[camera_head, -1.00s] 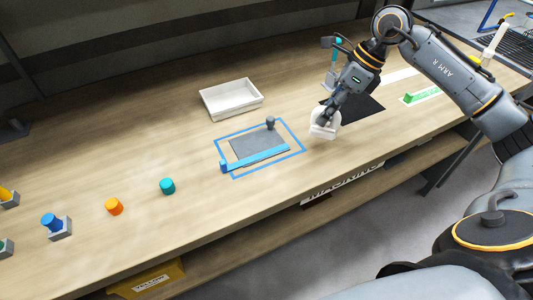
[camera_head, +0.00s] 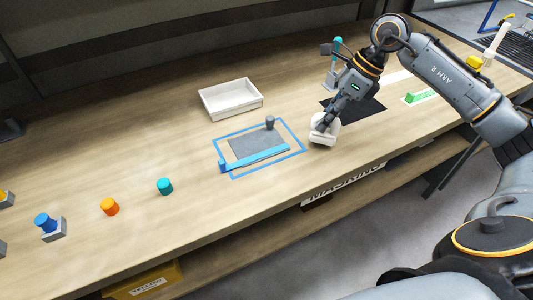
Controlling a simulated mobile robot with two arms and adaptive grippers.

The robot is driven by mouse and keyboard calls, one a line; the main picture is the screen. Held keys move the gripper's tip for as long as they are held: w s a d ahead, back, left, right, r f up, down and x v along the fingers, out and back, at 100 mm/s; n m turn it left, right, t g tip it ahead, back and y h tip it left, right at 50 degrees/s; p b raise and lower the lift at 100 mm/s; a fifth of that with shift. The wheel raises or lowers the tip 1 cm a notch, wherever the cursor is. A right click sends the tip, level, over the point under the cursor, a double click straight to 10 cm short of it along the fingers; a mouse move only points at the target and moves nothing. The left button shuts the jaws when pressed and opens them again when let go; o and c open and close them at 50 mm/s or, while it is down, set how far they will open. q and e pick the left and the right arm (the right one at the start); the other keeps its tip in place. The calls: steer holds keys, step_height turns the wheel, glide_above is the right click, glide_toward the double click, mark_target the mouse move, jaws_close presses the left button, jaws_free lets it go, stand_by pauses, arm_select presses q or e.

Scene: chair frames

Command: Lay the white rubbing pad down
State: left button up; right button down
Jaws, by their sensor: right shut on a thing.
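The white rubbing pad (camera_head: 323,136) is at the tip of my right gripper (camera_head: 322,123), right of the blue-outlined area on the workbench. My right gripper is shut on the pad and points down at the bench. The pad is very low, at or just above the wood; I cannot tell whether it touches. The fingers are partly hidden by the pad and wrist. My left gripper is not in view.
A grey plate with a blue bar (camera_head: 255,159) lies inside the blue outline. A white tray (camera_head: 230,98) stands behind it. A black mat (camera_head: 362,108) lies behind the gripper. Teal (camera_head: 165,186), orange (camera_head: 109,207) and blue (camera_head: 45,223) pieces stand at left.

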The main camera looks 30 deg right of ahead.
steer(key=shift+f+b, duration=0.6)
steer(key=shift+f, duration=0.3)
steer(key=c, duration=1.7)
jaws_free()
steer(key=o, duration=0.4)
steer(key=shift+o, duration=0.8)
steer(key=v, duration=0.8)
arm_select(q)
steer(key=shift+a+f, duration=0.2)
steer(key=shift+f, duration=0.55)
